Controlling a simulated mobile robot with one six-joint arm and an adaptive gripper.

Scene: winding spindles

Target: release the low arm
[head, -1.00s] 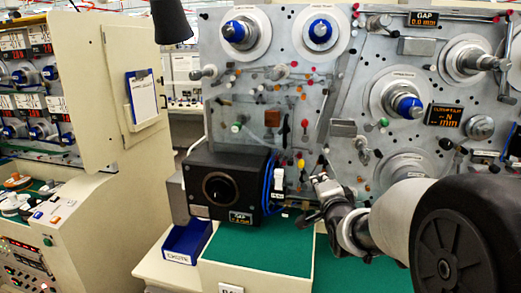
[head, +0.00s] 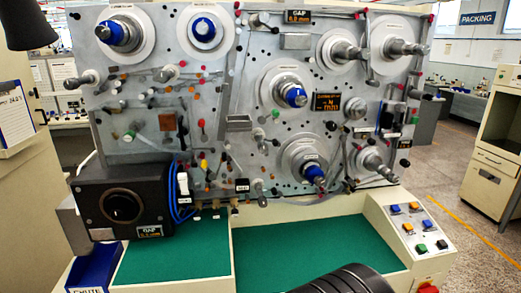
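The winding machine's grey panel (head: 240,60) fills the middle of the head view, with several spindles, rollers and thin levers on it. Low on the panel are a spindle with a blue core (head: 313,174) and a bare metal spindle (head: 372,166). Thin arms and small pegs crowd around them, and I cannot tell which one is the low arm. A display (head: 297,17) at the top reads GAP 0.0 mm; a second display (head: 327,101) shows N and mm. My gripper is not in view; only a black part of my arm shows at the bottom edge.
Green work surfaces (head: 300,250) lie below the panel. A button console (head: 412,228) is at the right, with open floor beyond it and a cabinet (head: 495,150).

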